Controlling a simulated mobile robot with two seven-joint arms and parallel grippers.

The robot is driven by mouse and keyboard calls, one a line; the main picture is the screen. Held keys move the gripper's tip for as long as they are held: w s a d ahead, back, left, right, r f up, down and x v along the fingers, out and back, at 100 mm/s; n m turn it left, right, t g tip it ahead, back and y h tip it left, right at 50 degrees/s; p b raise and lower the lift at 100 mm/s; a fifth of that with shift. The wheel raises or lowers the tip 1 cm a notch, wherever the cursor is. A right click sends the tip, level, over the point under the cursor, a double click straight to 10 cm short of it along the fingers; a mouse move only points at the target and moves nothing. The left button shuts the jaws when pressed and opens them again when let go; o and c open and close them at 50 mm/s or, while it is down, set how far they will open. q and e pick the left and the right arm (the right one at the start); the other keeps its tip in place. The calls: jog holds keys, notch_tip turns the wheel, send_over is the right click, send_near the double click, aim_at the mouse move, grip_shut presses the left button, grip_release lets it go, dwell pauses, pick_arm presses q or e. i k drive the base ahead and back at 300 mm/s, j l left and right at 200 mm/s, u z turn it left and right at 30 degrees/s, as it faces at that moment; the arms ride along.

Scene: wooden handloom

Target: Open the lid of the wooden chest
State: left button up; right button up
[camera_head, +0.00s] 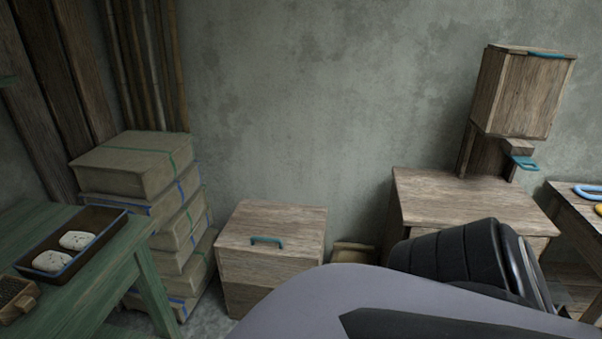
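A wooden chest (272,239) stands on the floor against the wall, near the middle of the view. Its lid (290,217) looks shut, with a seam below the upper section. A teal handle (267,241) is on the front of that upper section. A grey and black part of my own body fills the lower right and hides some of the floor in front of the chest. Neither of my grippers shows in this view.
Stacked tied boxes (137,163) stand left of the chest. A green table (50,222) holds a dark tray (118,214) with two pale lumps. A wooden cabinet (460,197) with an upright box (515,95) stands right. A small crate (353,250) sits beside the chest.

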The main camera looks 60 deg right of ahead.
aim_at(262, 227)
jog(key=z, duration=1.9)
jog(key=i+l, duration=0.1)
jog(key=i, duration=1.85)
